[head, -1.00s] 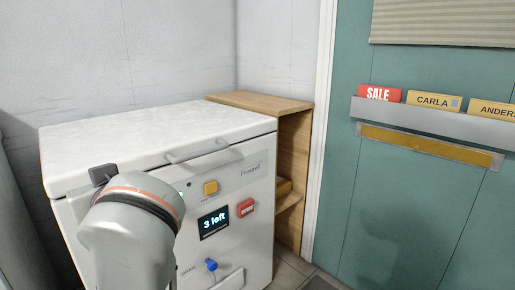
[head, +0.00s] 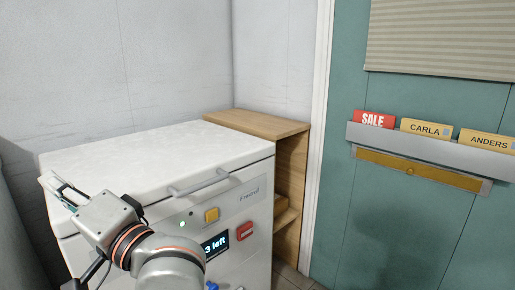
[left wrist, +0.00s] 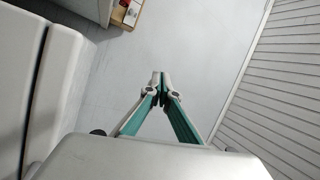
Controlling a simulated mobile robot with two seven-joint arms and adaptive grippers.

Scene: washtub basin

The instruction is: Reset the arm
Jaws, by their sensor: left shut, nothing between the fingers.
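My left arm comes in at the bottom left of the head view, in front of a white chest appliance. My left gripper (head: 62,190) points to the upper left, by the appliance's left front corner. In the left wrist view its teal-lined fingers (left wrist: 160,78) meet at the tips, shut and empty, with bare floor behind them. My right gripper is in neither view.
The white appliance (head: 130,155) has a lid handle (head: 200,183), a yellow button (head: 211,215), a red button (head: 244,231) and a display reading "3 left" (head: 215,245). A teal door (head: 345,240) with a card holder is at right.

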